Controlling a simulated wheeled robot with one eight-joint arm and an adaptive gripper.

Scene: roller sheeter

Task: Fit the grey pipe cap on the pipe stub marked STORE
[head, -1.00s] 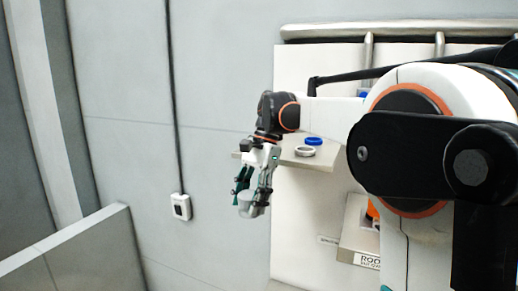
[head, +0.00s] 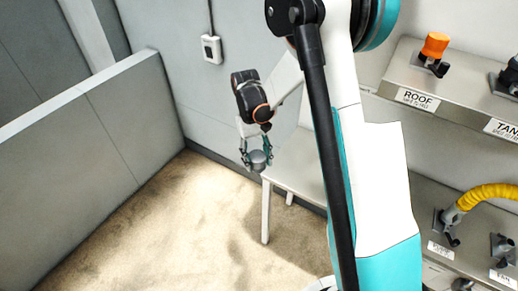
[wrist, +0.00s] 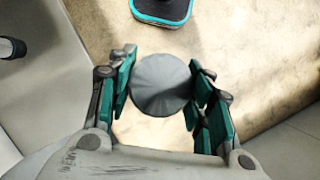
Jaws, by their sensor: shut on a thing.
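The grey pipe cap (head: 258,161) is between the fingers of my gripper (head: 257,156) in the head view, held in the air near the left end of a pale table. In the wrist view the cap (wrist: 160,86) shows as a round, dark grey disc. The teal finger pads of my gripper (wrist: 162,92) are shut on it from left and right. I cannot read the word STORE on any label. A pipe stub (head: 501,247) with a small label I cannot read surely stands on the lower shelf at the right.
The upper shelf (head: 455,104) carries an orange-capped stub (head: 434,47) at a ROOF label and a dark stub at a TANK label. A yellow hose (head: 485,194) meets a lower-shelf fitting. A low grey wall (head: 95,165) stands left. The floor (head: 190,220) between is clear.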

